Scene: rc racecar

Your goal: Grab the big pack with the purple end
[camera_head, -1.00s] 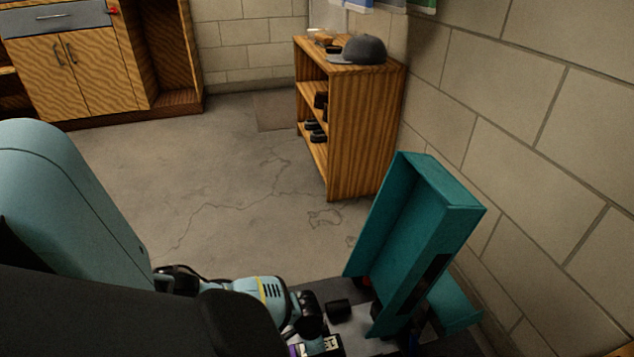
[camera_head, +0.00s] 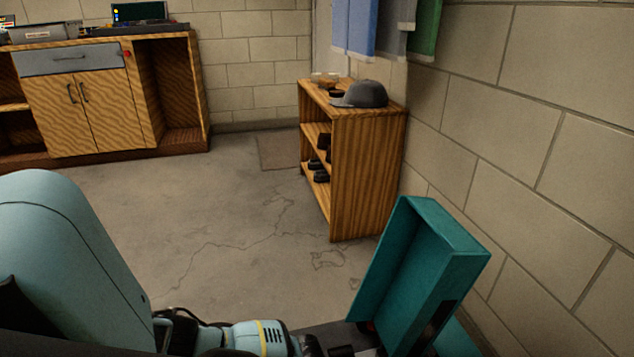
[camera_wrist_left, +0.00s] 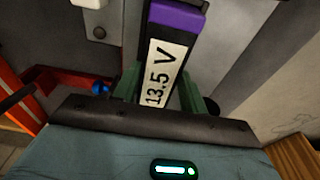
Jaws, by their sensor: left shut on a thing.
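The pack (camera_wrist_left: 166,66) fills the middle of the left wrist view. My right gripper is in neither view.
A teal open case or lid (camera_head: 425,275) stands upright at the lower right. A teal tool-like object with a yellow stripe (camera_head: 262,338) lies left of it. A wooden shelf (camera_head: 367,180) with a grey cap (camera_head: 360,94) stands behind. Floor (camera_head: 230,200) is clear.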

